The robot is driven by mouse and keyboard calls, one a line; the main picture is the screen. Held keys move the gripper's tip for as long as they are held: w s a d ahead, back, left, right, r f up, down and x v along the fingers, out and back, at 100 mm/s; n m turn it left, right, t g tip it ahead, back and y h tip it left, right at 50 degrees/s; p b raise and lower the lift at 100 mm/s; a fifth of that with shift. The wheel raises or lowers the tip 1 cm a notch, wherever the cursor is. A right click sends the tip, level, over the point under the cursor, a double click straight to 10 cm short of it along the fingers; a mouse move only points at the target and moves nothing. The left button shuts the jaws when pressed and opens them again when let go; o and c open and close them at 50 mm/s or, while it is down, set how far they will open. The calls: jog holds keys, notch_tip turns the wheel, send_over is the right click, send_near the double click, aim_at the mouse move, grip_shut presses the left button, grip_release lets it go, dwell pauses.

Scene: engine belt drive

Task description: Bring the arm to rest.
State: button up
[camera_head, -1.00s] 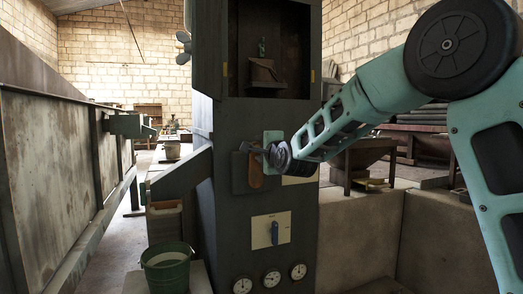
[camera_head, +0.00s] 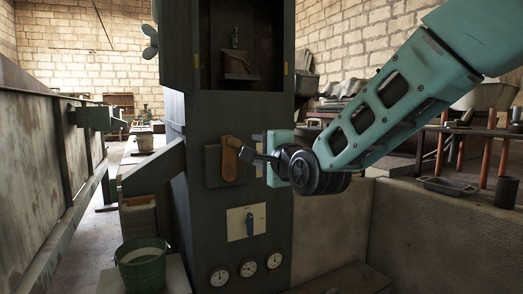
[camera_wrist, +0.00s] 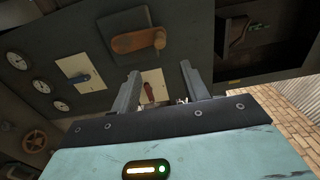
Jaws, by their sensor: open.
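My gripper (camera_head: 258,157) is at the front of the dark machine column, just right of an orange-brown lever handle (camera_head: 229,160) on a dark plate. In the wrist view, my gripper's two fingers (camera_wrist: 160,86) stand well apart with nothing held between them. The lever handle (camera_wrist: 137,42) lies beyond the fingers there, and I see no contact. My arm reaches in from the upper right of the head view.
A blue-handled switch (camera_head: 249,224) and several dials (camera_head: 248,268) sit lower on the column. A green bucket (camera_head: 142,266) stands at left.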

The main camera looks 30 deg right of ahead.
jog(key=shift+s, duration=0.4)
jog(key=s+a+f+n+g+y, duration=0.4)
jog(key=s+a+f+n+g, duration=0.55)
jog(key=a+f+n, duration=0.4)
jog(key=s+f+n+g+h, duration=0.1)
jog(key=s+f+n+g, duration=0.25)
jog(key=s, duration=0.35)
jog(key=s+a+f+n+g+h, duration=0.1)
jog(key=s+f+n+g, duration=0.15)
jog(key=s+n, duration=0.4)
jog(key=s+f+n+g+h, duration=0.2)
jog(key=s+f+n+g, duration=0.15)
jog(key=s, duration=0.55)
notch_tip(320, 180, up, 31)
jog(key=w+m+t+p, duration=0.1)
jog(key=p, duration=3)
jog(key=shift+a+f+y+p, duration=0.15)
jog(key=shift+f+y+p, duration=0.05)
jog(key=shift+y+p, duration=0.15)
